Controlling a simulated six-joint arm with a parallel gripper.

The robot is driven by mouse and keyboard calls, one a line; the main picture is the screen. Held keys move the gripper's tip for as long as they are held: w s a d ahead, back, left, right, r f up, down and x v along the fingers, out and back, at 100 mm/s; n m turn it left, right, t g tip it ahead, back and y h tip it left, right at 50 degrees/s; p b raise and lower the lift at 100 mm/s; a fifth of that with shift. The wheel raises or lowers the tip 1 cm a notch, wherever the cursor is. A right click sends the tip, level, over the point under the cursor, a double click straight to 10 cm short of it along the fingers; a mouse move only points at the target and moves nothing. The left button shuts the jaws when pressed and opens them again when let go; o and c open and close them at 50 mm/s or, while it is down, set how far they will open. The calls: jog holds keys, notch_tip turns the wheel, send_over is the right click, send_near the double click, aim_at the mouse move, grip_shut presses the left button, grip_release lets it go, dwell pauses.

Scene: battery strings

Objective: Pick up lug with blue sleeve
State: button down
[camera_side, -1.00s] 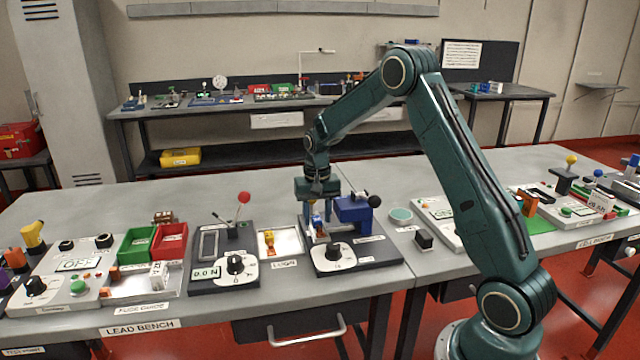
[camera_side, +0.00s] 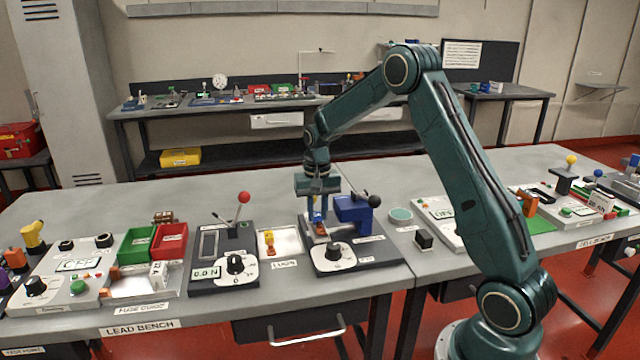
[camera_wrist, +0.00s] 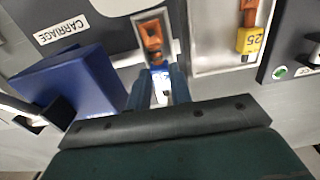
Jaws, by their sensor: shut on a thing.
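The lug with the blue sleeve (camera_wrist: 160,70) is between my fingers in the wrist view, its sleeve gripped. A copper-coloured part (camera_wrist: 152,36) shows just beyond it, over a grey slot. Whether the lug is clear of the slot I cannot tell. My gripper (camera_side: 318,220) is shut on the lug, above the dark press unit (camera_side: 372,250) and to the left of its blue block (camera_side: 353,210). The fingers (camera_wrist: 165,88) hide part of the sleeve.
The blue block (camera_wrist: 75,85) with its black-knobbed lever stands close beside my gripper. A white tray (camera_side: 288,242) to the left holds a yellow-sleeved lug (camera_wrist: 247,40). A red-knobbed lever (camera_side: 243,198) stands farther left.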

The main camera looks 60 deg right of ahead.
aim_at(317, 216)
jog(key=shift+r, duration=1.95)
